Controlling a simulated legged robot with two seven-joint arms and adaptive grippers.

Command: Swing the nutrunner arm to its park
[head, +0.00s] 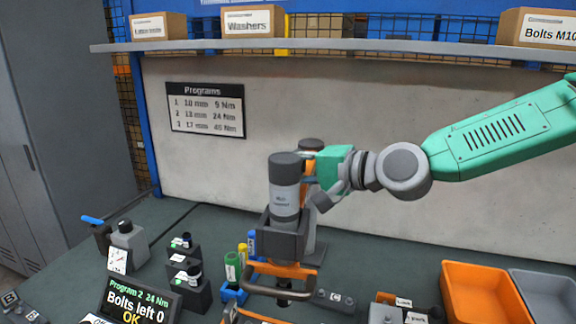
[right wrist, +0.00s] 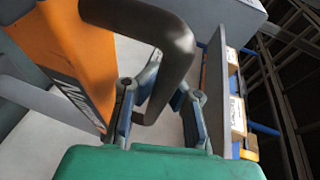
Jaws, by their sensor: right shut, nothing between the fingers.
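The nutrunner arm shows its orange link (head: 290,270), a dark bow handle (head: 262,288) and a grey cylinder (head: 285,200) standing above them in the head view. My right gripper (head: 316,186) comes in from the right, beside the cylinder's upper part; its fingers are partly hidden. In the right wrist view the fingers (right wrist: 160,108) are shut on nothing. A dark curved bar (right wrist: 170,45) crosses in front of them, and an orange part with lettering (right wrist: 75,70) is at left. Whether the fingers touch the bar cannot be told. My left gripper is not in view.
A display (head: 138,303) reads "Bolts left 0 OK". Small bottles and holders (head: 185,270) stand left of the arm. An orange bin (head: 480,290) and a grey bin (head: 545,293) are at right. A shelf (head: 330,45) with boxes runs along the back.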

